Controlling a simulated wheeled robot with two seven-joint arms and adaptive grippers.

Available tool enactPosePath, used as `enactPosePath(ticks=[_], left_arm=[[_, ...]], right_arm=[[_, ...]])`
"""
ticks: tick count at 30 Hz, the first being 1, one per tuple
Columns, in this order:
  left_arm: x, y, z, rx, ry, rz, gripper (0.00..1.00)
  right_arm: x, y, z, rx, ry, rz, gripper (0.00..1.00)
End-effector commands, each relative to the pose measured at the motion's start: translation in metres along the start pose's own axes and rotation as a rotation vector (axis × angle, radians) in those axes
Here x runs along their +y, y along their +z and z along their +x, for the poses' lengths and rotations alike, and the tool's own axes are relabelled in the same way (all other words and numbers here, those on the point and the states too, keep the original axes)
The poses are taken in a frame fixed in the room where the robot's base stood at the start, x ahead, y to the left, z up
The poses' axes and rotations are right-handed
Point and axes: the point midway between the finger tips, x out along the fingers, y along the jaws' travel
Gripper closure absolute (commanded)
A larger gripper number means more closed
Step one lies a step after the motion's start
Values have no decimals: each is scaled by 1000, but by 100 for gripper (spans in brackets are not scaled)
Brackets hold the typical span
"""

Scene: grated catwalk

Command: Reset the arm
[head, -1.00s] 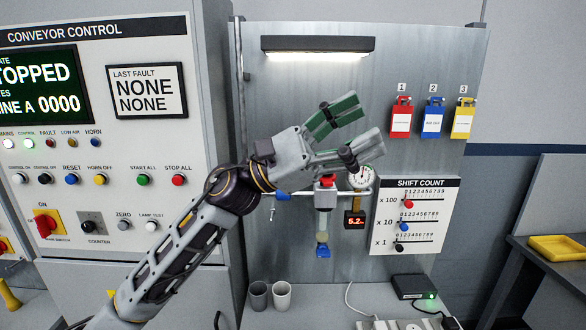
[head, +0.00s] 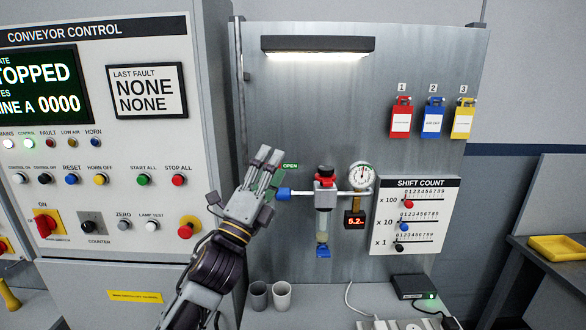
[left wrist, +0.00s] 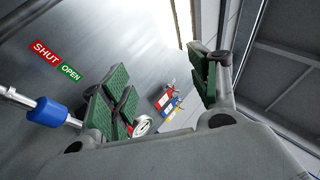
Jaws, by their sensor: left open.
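My left gripper (head: 269,168) is raised in front of the grey back panel, just left of the air valve assembly. Its fingers point up. In the left wrist view the green-padded fingers (left wrist: 160,95) stand apart with nothing between them. A blue-ended handle (head: 283,194) sits on the pipe just right of the gripper; it also shows in the left wrist view (left wrist: 47,112). A green OPEN label (head: 290,166) shows beside the fingertips. A red SHUT label (left wrist: 46,51) shows only in the left wrist view. My right gripper is not in view.
The conveyor control cabinet (head: 100,225) stands close on the left. A gauge (head: 362,175) and regulator (head: 325,185) are on the panel to the right. Two grey cups (head: 282,295) stand on the bench below. Tags (head: 432,118) and the shift count board (head: 414,215) are further right.

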Motion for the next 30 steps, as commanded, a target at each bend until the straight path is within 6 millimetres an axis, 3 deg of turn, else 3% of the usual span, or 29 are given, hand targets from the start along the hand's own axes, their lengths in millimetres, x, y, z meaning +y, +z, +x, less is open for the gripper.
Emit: enactPosePath(ticks=[14, 21, 30], left_arm=[[124, 34, -94, -293, 427, -479, 39], [178, 37, -162, -472, 632, -696, 39], [227, 27, -262, -728, 878, -936, 39]], right_arm=[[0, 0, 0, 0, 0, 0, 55], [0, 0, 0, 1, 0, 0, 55], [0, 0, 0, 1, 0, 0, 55]])
